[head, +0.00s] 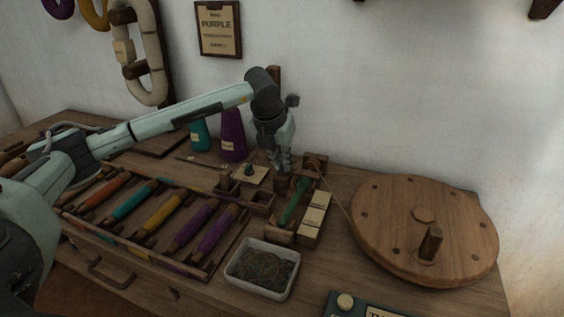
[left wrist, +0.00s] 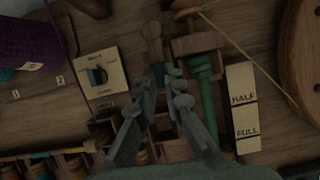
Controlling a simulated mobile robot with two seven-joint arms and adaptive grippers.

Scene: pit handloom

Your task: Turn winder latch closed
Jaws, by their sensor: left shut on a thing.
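My left gripper (head: 281,168) points down at the bobbin winder, between the small switch plate and the green spindle. In the left wrist view its fingers (left wrist: 158,75) are closed together on a wooden latch (left wrist: 152,40), a small lever with a rounded end. The fingers hide its lower part, so its exact angle is hard to tell. The winder's green spindle (head: 294,202) lies just right of the gripper and also shows in the left wrist view (left wrist: 208,105). My right gripper is in neither view.
A large wooden wheel (head: 390,215) with a thread to the winder stands right. A HALF/FULL gauge (head: 314,215) lies beside the spindle. A white tray (head: 240,275) is in front. A rack of coloured bobbins (head: 157,208) and a purple cone (head: 232,135) are left.

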